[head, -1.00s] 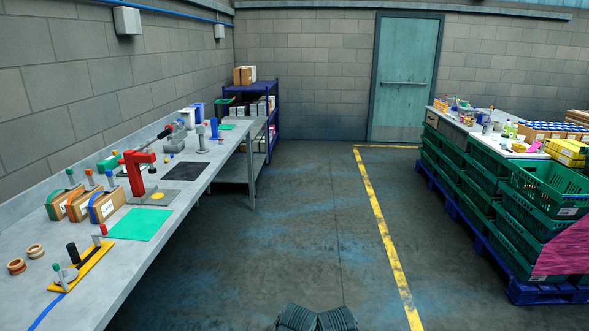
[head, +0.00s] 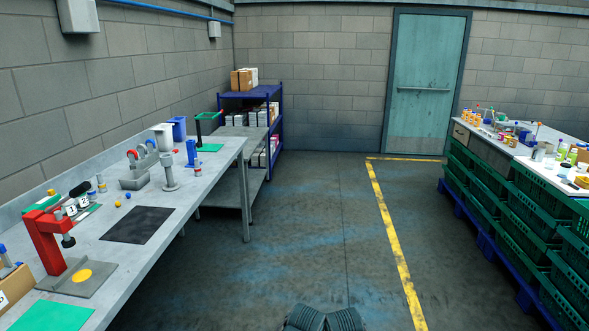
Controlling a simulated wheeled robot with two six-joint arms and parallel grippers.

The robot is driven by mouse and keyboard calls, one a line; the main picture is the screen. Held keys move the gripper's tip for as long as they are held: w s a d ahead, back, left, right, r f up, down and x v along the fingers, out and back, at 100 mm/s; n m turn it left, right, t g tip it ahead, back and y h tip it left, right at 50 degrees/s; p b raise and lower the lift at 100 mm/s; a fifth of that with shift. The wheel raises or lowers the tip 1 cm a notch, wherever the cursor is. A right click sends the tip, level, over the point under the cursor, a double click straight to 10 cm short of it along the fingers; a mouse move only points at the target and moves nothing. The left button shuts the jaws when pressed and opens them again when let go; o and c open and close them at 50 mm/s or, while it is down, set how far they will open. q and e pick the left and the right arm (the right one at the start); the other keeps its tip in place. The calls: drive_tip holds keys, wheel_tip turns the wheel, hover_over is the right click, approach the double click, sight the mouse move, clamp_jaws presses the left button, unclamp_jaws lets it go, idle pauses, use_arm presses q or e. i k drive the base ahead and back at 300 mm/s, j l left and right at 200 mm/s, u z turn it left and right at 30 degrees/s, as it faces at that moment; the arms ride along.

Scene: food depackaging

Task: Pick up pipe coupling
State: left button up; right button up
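I cannot single out a pipe coupling for certain; the small parts are too far off. On the long grey workbench (head: 165,205) at the left stand a grey holder with red and blue rings (head: 140,165) and a grey post on a round foot (head: 169,174). Several small cylindrical parts (head: 76,205) sit beside the red press (head: 55,245). Neither of my grippers shows. Only a dark ribbed part of my own body is at the bottom middle.
A blue shelf rack (head: 277,130) with boxes stands beyond the bench. The floor between (head: 310,235) is clear, with a yellow line (head: 390,245).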

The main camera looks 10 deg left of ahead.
sight(167, 160)
drive_tip(key=i+u, duration=0.15)
drive_tip(key=i, duration=0.4)
drive_tip(key=i+l+u, duration=0.1)
drive_tip(key=i, duration=0.45)
drive_tip(key=i+l+u, duration=0.15)
drive_tip(key=i, duration=0.35)
drive_tip(key=i+l+u, duration=0.25)
drive_tip(key=i+u, duration=0.2)
drive_tip(key=i+l+u, duration=0.75)
drive_tip(key=l+u, duration=0.2)
